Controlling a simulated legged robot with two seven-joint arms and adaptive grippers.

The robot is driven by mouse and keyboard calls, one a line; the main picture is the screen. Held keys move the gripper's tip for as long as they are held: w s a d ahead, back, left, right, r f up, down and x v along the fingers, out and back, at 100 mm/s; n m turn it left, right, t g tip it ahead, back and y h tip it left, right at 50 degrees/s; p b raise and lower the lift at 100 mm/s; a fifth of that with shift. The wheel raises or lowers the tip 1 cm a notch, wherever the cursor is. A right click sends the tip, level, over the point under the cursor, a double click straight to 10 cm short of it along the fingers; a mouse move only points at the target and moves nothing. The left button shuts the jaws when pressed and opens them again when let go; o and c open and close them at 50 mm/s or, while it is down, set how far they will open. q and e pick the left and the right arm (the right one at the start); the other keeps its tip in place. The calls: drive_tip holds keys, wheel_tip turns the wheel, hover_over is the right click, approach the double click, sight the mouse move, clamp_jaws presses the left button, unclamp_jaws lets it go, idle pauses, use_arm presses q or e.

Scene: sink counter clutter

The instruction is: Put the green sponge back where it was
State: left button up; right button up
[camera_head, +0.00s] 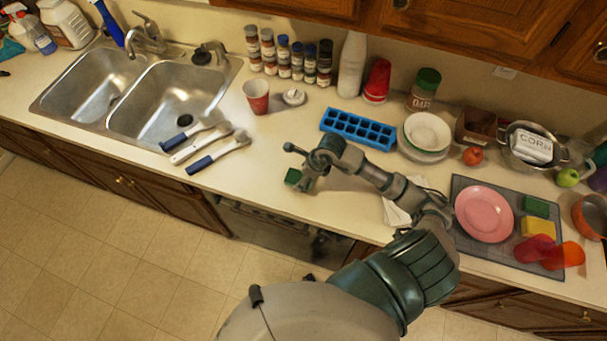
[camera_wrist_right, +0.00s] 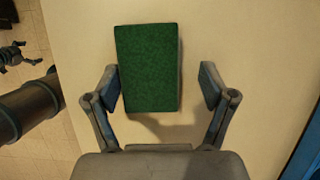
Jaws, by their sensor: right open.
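A green sponge (camera_head: 292,176) lies on the counter near its front edge, left of the blue ice tray. In the right wrist view the sponge (camera_wrist_right: 149,68) is a dark green block, nearer the left finger. My right gripper (camera_head: 303,182) is low at the sponge. Its fingers (camera_wrist_right: 160,85) are spread, with a clear gap on the right side; whether the left finger touches the sponge I cannot tell. Another green sponge (camera_head: 536,206) lies on the grey mat (camera_head: 467,190), behind a yellow sponge (camera_head: 538,227). I cannot make out my left gripper.
The mat also holds a pink plate (camera_head: 484,214) and red cups (camera_head: 535,249). Stacked bowls (camera_head: 427,132) and the blue ice tray (camera_head: 357,129) stand behind my arm. Brushes (camera_head: 217,155) lie by the sink (camera_head: 166,100). The counter between brushes and sponge is clear.

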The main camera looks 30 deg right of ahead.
drive_tip(key=shift+a+r, duration=0.15)
drive_tip(key=shift+r, duration=0.3)
drive_tip(key=v, duration=0.4)
drive_tip(key=a+b+v, duration=0.1)
drive_tip(key=v, duration=0.2)
drive_tip(key=shift+s+r, duration=0.1)
use_arm(q)
drive_tip(key=shift+s+a+f, duration=0.1)
drive_tip(key=shift+a+f, duration=0.65)
drive_tip(key=shift+a, duration=0.15)
use_arm(e)
drive_tip(key=shift+v, duration=2.1)
